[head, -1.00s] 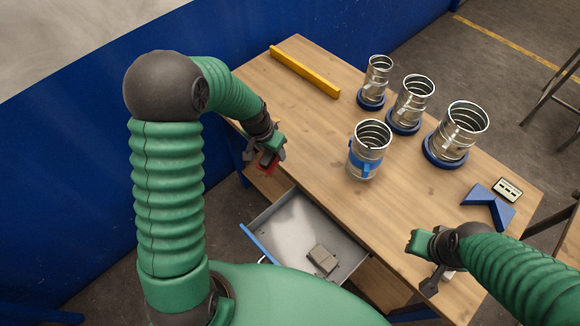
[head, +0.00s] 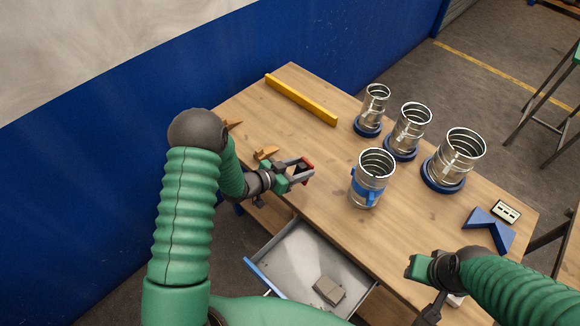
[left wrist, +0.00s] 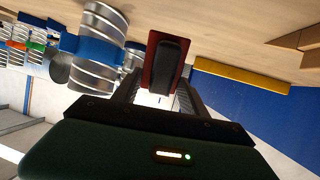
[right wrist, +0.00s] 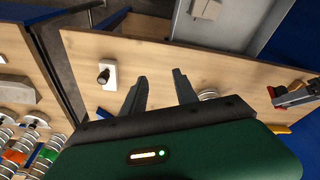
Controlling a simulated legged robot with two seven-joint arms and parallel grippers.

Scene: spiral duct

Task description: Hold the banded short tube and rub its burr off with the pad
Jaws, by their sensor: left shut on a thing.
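The banded short tube (head: 372,190), silver with a blue band, stands upright on the bench near its front edge. It also shows in the left wrist view (left wrist: 97,45). My left gripper (head: 306,170) is shut on a red piece with a black grip (left wrist: 164,62), which looks like the pad. It is held left of the tube, apart from it. My right gripper (head: 428,292) is open and empty near the bench's front right; its spread fingers show in the right wrist view (right wrist: 160,90). I cannot make out the burr.
Several silver tubes stand on blue bases, one of them a large tube (head: 462,152). A yellow bar (head: 300,99) lies at the back left. A blue notched block (head: 489,229) lies at the right. The open drawer (head: 290,258) holds a grey block (head: 329,290). Bench between bar and tubes is clear.

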